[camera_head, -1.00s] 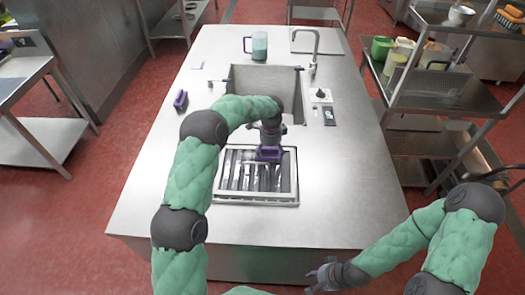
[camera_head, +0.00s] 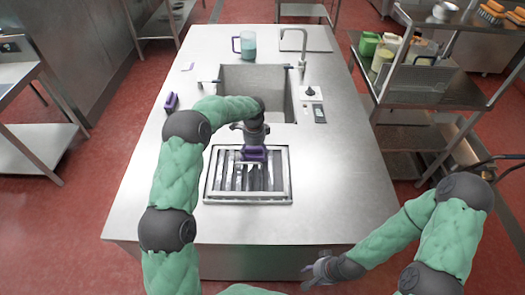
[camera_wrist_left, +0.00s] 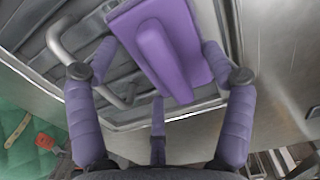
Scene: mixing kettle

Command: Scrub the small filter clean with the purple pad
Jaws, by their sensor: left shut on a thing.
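The small filter (camera_head: 248,199) is a metal rectangular frame with slats, lying flat near the front of the steel counter. It also shows with a bent handle in the left wrist view (camera_wrist_left: 60,57). My left gripper (camera_head: 254,151) is shut on the purple pad (camera_head: 253,155), at the far part of the filter. In the left wrist view the purple pad (camera_wrist_left: 178,40) lies between the two fingers, over the filter's edge. Whether it presses on the slats I cannot tell. My right gripper (camera_head: 320,269) hangs low beyond the counter's front edge, with no object visible in it; its jaws are unclear.
A second purple item (camera_head: 171,102) lies on the counter's left side. The sink (camera_head: 230,80) with a tap (camera_head: 302,62) is behind the filter. A jug (camera_head: 247,45) stands at the back. A shelf rack (camera_head: 425,90) is at the right.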

